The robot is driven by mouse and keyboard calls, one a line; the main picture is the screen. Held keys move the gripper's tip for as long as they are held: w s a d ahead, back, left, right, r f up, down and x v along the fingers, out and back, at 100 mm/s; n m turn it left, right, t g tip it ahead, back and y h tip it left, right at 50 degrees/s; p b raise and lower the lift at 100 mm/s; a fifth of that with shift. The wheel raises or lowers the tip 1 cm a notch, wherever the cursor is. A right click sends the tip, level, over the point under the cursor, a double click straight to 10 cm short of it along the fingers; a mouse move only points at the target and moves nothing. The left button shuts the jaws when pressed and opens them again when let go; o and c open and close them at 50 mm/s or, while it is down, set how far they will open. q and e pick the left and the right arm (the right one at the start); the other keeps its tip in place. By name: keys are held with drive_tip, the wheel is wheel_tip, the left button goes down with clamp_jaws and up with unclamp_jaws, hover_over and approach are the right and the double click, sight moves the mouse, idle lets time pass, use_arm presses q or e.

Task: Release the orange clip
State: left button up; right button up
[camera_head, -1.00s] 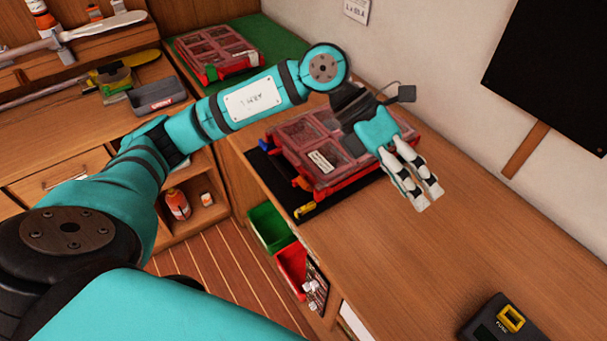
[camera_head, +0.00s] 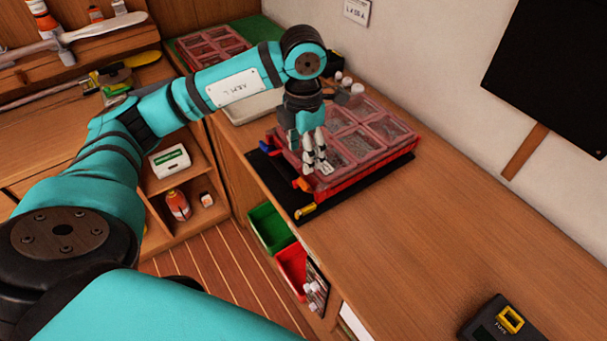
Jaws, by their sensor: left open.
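A red case (camera_head: 387,159) with a clear lid over several compartments lies on a black mat (camera_head: 334,205) on the bench. The orange clip (camera_head: 303,184) is at its front edge, towards the near corner. A blue clip (camera_head: 265,146) is farther left on that edge, and a yellow piece (camera_head: 306,210) is at the mat's near edge. My left gripper (camera_head: 316,170) points down over the front of the case, just above and right of the orange clip. It is open and looks empty; I cannot tell whether its fingertips touch the case. My right gripper is not in view.
Another red case (camera_head: 212,44) stands at the back left, with a pale tray (camera_head: 253,106) nearer. Green (camera_head: 269,227) and red (camera_head: 291,267) bins are below the bench's front edge. A dark device (camera_head: 497,322) is at the lower right. The bench right of the case is clear.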

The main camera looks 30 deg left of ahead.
sight(303, 180)
use_arm(q)
wheel_tip(303, 180, down, 9)
drive_tip(key=shift+r+p, duration=0.15)
drive_tip(key=shift+p, duration=0.65)
drive_tip(key=c, duration=1.1)
drive_tip(key=shift+b, duration=0.3)
drive_tip(key=shift+c, duration=0.2)
drive_tip(key=t+b, duration=0.1)
drive_tip(key=b, duration=0.2)
drive_tip(key=s+f+t+h+b, duration=0.1)
drive_tip(key=b, duration=0.2)
drive_tip(key=t+b, duration=0.1)
drive_tip(key=b, duration=0.3)
drive_tip(key=shift+s+a+f+t, duration=0.3)
drive_tip(key=shift+s+a, duration=0.05)
drive_tip(key=shift+a, duration=0.05)
drive_tip(key=shift+s+b, duration=0.1)
drive_tip(key=shift+b, duration=0.25)
drive_tip(key=shift+r+h, duration=0.25)
drive_tip(key=shift+h, duration=0.05)
